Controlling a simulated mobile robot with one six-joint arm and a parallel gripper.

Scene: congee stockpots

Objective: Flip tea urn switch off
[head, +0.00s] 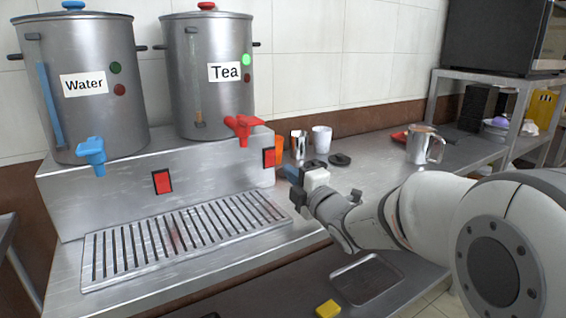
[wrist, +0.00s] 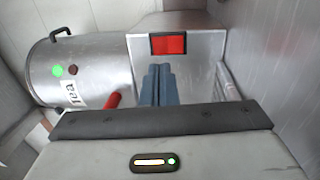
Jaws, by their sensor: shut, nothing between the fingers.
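The tea urn (head: 207,105) stands on the steel base with a "Tea" label, a red tap (head: 243,127) and a lit green light (head: 246,60). The switch also shows in the wrist view (wrist: 168,44), in a black frame just beyond my fingertips. My gripper (head: 296,181) is shut and empty, in front of and to the right of the switch. In the wrist view its blue-grey fingers (wrist: 158,72) point toward the switch. I cannot tell whether they touch it.
The water urn (head: 90,125) with a blue tap stands left, with another red switch (head: 163,181) below. A slotted drip tray (head: 95,240) lies in front. Several cups and a steel mug (head: 420,148) stand on the counter behind my arm.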

